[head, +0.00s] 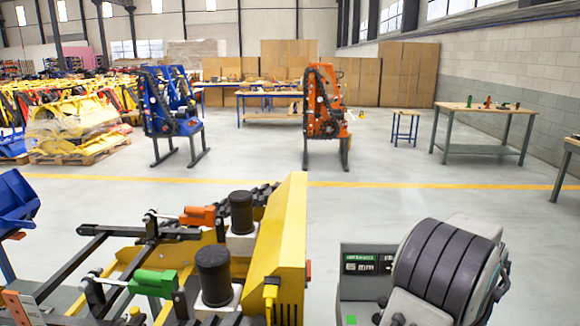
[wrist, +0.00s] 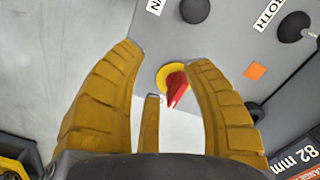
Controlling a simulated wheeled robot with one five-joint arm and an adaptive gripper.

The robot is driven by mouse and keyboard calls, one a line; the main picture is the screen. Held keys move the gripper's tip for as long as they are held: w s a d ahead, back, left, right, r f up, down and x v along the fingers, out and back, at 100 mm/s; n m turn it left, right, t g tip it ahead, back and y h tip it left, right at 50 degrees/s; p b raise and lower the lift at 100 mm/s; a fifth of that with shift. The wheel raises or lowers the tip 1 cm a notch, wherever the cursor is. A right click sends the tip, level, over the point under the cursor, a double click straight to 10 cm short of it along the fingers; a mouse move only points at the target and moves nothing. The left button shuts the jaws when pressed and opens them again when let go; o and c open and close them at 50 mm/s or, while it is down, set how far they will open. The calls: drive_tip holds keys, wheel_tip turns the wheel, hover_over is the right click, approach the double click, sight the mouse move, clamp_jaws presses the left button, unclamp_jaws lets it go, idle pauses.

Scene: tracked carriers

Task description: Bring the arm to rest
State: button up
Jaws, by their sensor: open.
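A red rotary handle on a yellow disc (wrist: 163,74) shows between the fingers, close to the right fingertip. It is at the edge of a grey panel (wrist: 235,45); I cannot tell whether a finger touches it.
In the head view, a yellow machine frame (head: 285,240) and a ribbed black roll (head: 445,268) stand close in front. Open floor (head: 240,195) lies beyond.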

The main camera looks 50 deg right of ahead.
drive_tip(key=w+a+n, duration=0.2)
drive_tip(key=w+a, duration=0.1)
drive_tip(key=a, duration=0.1)
drive_tip(key=w+a+r+n, duration=0.1)
drive_tip(key=w+a, duration=0.3)
drive_tip(key=w+a+n, duration=0.2)
drive_tip(key=w+a, duration=0.1)
drive_tip(key=a, duration=0.2)
drive_tip(key=shift+w+r+n, duration=0.2)
drive_tip(key=shift+w+n, duration=0.1)
drive_tip(key=w+a+r+n+t, duration=0.1)
drive_tip(key=w+a+r+n, duration=0.1)
drive_tip(key=a, duration=0.7)
drive_tip(key=w+a+r+n+t, duration=0.1)
drive_tip(key=w+a+r+n, duration=0.1)
drive_tip(key=w+a+n, duration=0.2)
drive_tip(key=w+a+r+n+t, duration=0.1)
drive_tip(key=w+a+r+n, duration=0.1)
drive_tip(key=a+n, duration=0.6)
drive_tip(key=shift+w+a+t, duration=0.3)
drive_tip(key=shift+w+a, duration=0.55)
drive_tip(key=shift+a, duration=2.05)
